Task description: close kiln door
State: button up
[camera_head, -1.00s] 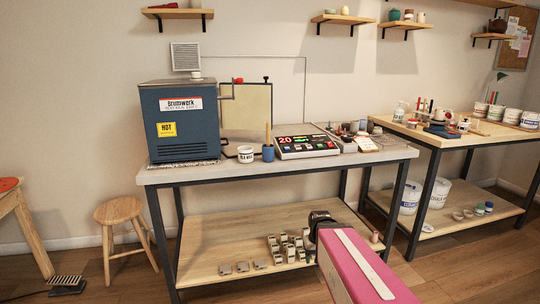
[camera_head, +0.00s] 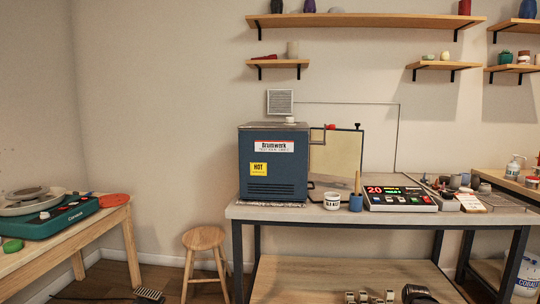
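The kiln (camera_head: 255,178) is a blue-grey box with a white name label and a yellow HOT label. It stands at the left end of the grey-topped table (camera_head: 300,213). Its door (camera_head: 336,153) is a cream panel with a dark edge, swung wide open on the kiln's right side and facing me. A hinge bracket at the top joins the door to the kiln. The kiln's inside is hidden from this angle. A dark rounded part at the bottom edge looks like part of my arm. My gripper's fingers do not show, and nothing of mine touches the door.
A white tub (camera_head: 332,202), a blue cup (camera_head: 356,203) with a stick and a control box (camera_head: 400,198) stand in front and right of the door. A wooden stool (camera_head: 204,238) is left of the table. A wheel table (camera_head: 65,240) is at the far left.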

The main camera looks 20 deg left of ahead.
aim_at(342, 154)
jog(key=i+l+u, duration=0.25)
jog(key=i+l, duration=0.55)
jog(key=l, duration=0.1)
